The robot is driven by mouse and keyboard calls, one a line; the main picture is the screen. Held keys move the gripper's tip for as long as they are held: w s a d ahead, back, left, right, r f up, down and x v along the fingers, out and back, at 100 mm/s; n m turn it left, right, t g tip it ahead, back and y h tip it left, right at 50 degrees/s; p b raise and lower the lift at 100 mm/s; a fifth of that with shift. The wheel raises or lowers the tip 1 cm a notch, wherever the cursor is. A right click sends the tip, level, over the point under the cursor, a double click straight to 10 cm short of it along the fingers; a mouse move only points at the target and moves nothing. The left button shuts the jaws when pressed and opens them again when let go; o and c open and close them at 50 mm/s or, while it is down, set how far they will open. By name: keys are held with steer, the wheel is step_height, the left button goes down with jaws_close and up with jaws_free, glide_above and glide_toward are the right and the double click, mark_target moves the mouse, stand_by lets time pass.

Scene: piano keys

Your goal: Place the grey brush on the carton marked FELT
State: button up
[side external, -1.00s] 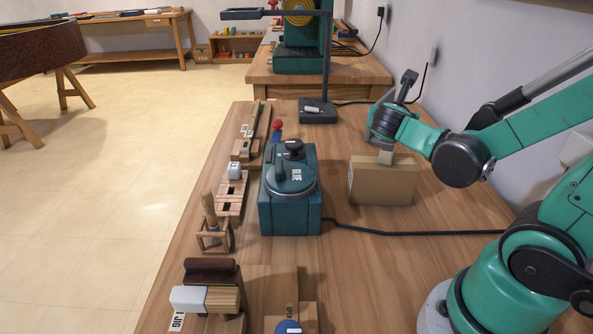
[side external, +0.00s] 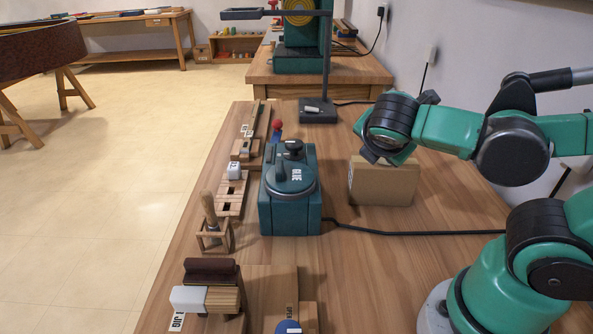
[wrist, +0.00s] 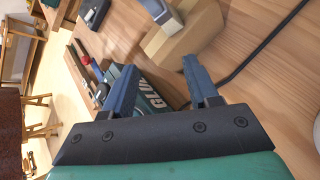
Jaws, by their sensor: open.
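The carton (side external: 385,185) is a plain brown box standing on the bench right of the teal glue pot; its marking is not readable here. It also shows in the wrist view (wrist: 197,32). The grey brush (wrist: 156,9) rests on top of the carton in the wrist view, with a pale block-like part at its lower end. In the side view my gripper hides the brush. My gripper (wrist: 162,65) is open, its fingers apart with nothing between them. In the side view my gripper (side external: 370,154) is just above the carton's left top edge.
The teal pot marked GLUE (side external: 290,205) stands left of the carton. A black cable (side external: 420,233) runs across the bench. A dark stand (side external: 318,112) is behind. A wooden brush holder (side external: 213,236) and jig blocks (side external: 205,298) line the left edge.

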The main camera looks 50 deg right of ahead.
steer(key=w+a+f+m+t+y, duration=0.2)
steer(key=a+m+y, duration=0.5)
steer(key=m, duration=1)
steer(key=shift+w+y, duration=0.5)
steer(key=shift+y, duration=0.5)
